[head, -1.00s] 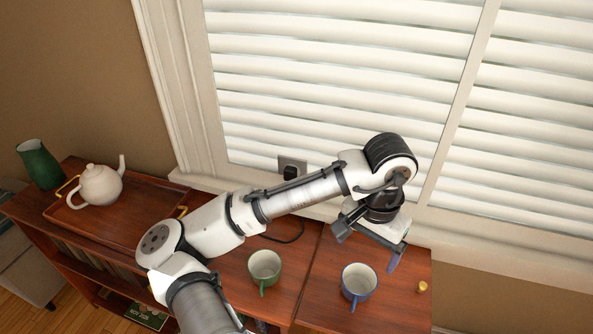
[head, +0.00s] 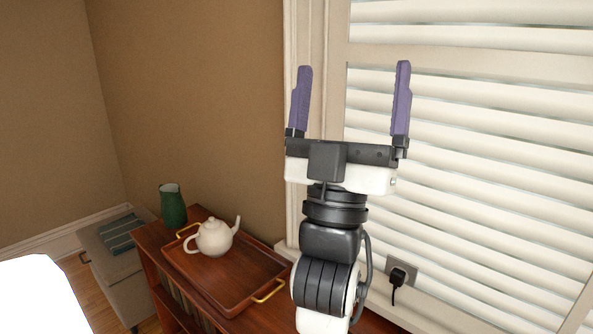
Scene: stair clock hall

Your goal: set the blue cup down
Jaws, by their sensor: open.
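My gripper (head: 349,98) is raised in front of the window frame, fingers pointing up. Its two purple fingers are wide apart with nothing between them. The blue cup is not in view now.
A wooden tray (head: 206,278) with brass handles lies on the wooden shelf unit (head: 150,241), with a white teapot (head: 214,238) on it. A green pitcher (head: 172,205) stands behind the tray. White blinds (head: 470,150) fill the right.

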